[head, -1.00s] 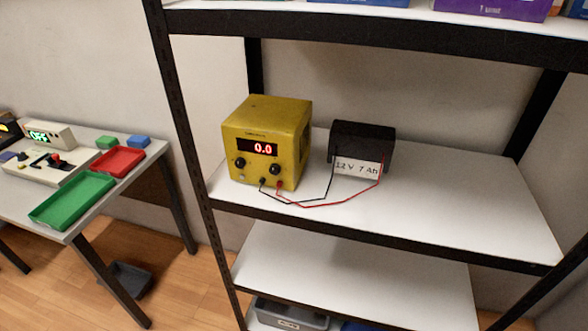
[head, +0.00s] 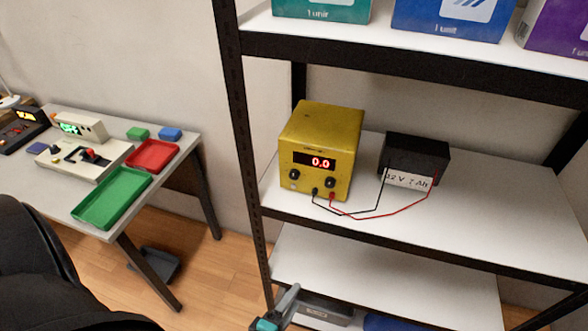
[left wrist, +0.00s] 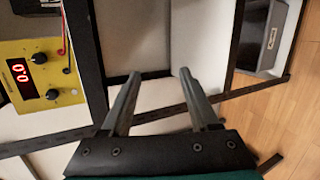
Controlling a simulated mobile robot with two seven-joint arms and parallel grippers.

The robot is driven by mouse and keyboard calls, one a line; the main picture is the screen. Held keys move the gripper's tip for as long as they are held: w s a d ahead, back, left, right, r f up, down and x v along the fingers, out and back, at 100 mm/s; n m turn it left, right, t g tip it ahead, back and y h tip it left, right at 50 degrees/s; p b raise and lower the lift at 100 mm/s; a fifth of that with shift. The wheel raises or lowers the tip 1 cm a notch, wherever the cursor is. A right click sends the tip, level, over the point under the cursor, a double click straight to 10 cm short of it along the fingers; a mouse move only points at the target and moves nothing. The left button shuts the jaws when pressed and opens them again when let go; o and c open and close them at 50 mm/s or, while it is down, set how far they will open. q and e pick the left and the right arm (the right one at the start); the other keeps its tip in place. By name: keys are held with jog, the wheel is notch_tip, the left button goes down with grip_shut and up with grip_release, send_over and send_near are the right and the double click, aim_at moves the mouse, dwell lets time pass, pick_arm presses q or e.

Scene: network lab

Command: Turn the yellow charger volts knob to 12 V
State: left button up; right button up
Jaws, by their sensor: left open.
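The yellow charger (head: 318,150) stands on the middle shelf of the rack, its red display reading 0.0. Two black knobs sit on its front, a left knob (head: 294,174) and a right knob (head: 331,183); their labels are too small to read. Black and red leads run from it to a black battery (head: 415,157) marked 12 V 7 Ah. My left gripper (head: 291,298) is low in front of the rack, below the charger and apart from it. In the left wrist view its fingers (left wrist: 158,84) are open and empty, with the charger (left wrist: 35,75) at the upper left.
The rack's black shelf edge (head: 400,237) and upright post (head: 247,150) lie near the charger. Boxes (head: 450,18) stand on the shelf above. A grey bin (head: 325,308) sits below. A table (head: 190,150) with trays stands at left.

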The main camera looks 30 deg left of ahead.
pick_arm(q)
jog(key=w+a+r+n+t+y+p, duration=0.1)
jog(key=a+r+n+t+y, duration=0.15)
jog(key=r+n, duration=0.5)
jog(key=w+a+r+n+t+y+p, duration=0.1)
jog(key=w+a+r+n+y+p, duration=0.3)
jog(key=r, duration=0.7)
jog(key=n+h, duration=0.1)
send_near(294, 177)
jog(key=b+x, duration=0.1)
jog(key=x, duration=0.7)
jog(key=shift+a, duration=0.1)
grip_shut()
